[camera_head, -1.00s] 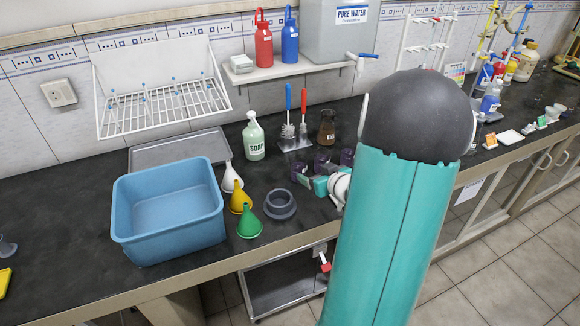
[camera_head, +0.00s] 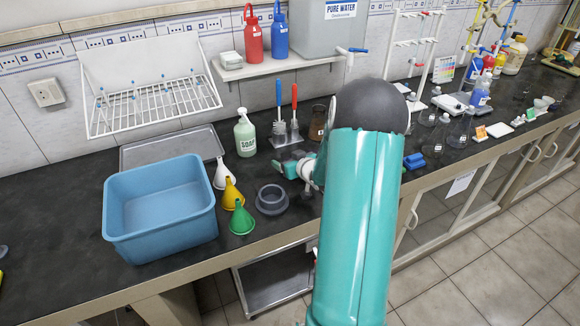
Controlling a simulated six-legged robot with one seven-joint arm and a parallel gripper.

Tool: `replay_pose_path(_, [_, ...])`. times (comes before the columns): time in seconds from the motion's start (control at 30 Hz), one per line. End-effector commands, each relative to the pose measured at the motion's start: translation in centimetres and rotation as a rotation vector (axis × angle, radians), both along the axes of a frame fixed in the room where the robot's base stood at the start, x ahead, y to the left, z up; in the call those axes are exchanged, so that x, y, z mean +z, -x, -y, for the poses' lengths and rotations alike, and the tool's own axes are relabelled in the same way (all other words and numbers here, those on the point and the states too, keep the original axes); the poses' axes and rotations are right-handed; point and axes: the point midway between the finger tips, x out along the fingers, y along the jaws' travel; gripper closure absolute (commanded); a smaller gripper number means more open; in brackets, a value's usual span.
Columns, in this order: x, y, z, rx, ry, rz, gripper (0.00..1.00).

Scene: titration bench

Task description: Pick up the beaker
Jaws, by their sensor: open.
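My gripper (camera_head: 284,163) is low over the dark bench, in front of the bottle brushes and to the right of the funnels. Its teal and white parts show left of my arm, with its jaws open. It is small in the view, and I cannot tell whether anything lies between the fingers. I cannot pick out a beaker with certainty. My raised arm hides part of the bench. Several clear glass vessels, including a flask (camera_head: 433,146), stand to the right of my arm; they look like conical flasks.
A blue basin (camera_head: 160,243), a green funnel (camera_head: 241,221) and a grey ring (camera_head: 271,199) are near the front edge. A soap bottle (camera_head: 245,134), brushes (camera_head: 279,128) and a brown bottle (camera_head: 317,124) stand behind. A blue object (camera_head: 413,161) lies right of my arm.

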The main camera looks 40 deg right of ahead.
Motion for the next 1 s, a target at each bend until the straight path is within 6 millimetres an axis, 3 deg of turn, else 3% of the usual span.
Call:
replay_pose_path(0.1, [-0.39, -0.89, 0.17, 0.0, 0.0, 0.001, 0.24])
replay_pose_path(0.33, [-0.38, -0.95, 0.21, 0.0, 0.0, 0.001, 0.26])
replay_pose_path(0.57, [-0.37, -0.93, 0.21, 0.0, 0.0, 0.001, 0.71])
replay_pose_path(0.6, [-0.37, -0.92, 0.21, 0.0, 0.0, 0.001, 0.73])
replay_pose_path(1.0, [0.46, -0.94, 0.24, -0.001, 0.002, 0.003, 0.73])
